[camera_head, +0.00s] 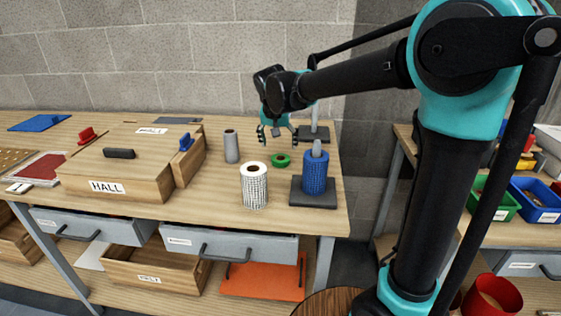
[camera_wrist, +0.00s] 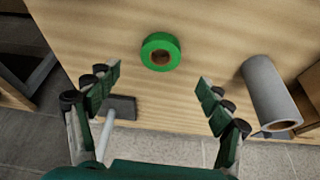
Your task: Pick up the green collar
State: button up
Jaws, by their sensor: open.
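The green collar (camera_head: 281,160) is a short ring lying flat on the wooden table, between the grey cylinder and the blue roll. In the wrist view the green collar (camera_wrist: 148,48) shows whole, with its centre hole visible, beyond the fingertips and between their lines. My gripper (camera_head: 277,133) is above the table, close to the collar and apart from it. In the wrist view my gripper (camera_wrist: 160,78) is open and empty, with its two fingers spread wide to either side.
A blue roll (camera_head: 315,175) stands on a dark-based post to the collar's right. A white patterned roll (camera_head: 254,186) stands in front, and a grey cylinder (camera_head: 231,147) stands at left. Another dark-based post (camera_head: 313,133) stands behind. A wooden HALL box (camera_head: 115,168) fills the left.

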aim_at(280, 156)
jog(key=shift+x, duration=3.95)
jog(key=shift+s+a, duration=0.1)
jog(key=shift+c, duration=0.4)
jog(key=c, duration=1.2)
